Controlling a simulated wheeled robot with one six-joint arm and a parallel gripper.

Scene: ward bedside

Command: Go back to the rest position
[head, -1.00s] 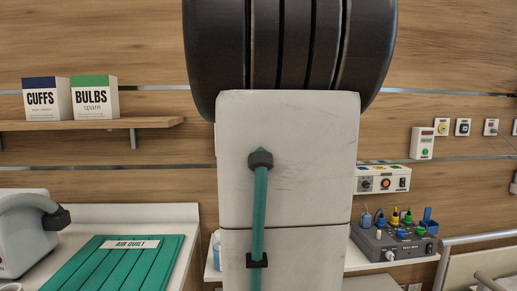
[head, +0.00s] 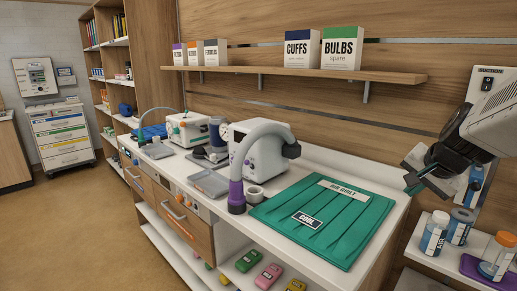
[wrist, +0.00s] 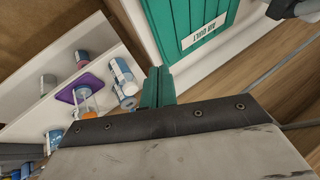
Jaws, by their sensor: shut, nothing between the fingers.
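My gripper (head: 411,184) is at the right of the head view, at the end of my pale arm. Its dark body points down and to the left, above and right of the green air quilt (head: 345,225). In the wrist view the two green fingers of my gripper (wrist: 158,88) lie side by side, shut and empty. The quilt also shows past them at the top of the wrist view (wrist: 195,50). My gripper is apart from everything around it.
A lower white shelf (head: 425,256) at the right holds bottles (head: 435,232) and a purple tray (head: 480,268). A wall shelf (head: 300,74) with boxes runs above the counter. A grey machine with a hose (head: 262,150) stands left of the quilt. Open floor (head: 80,220) is at the left.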

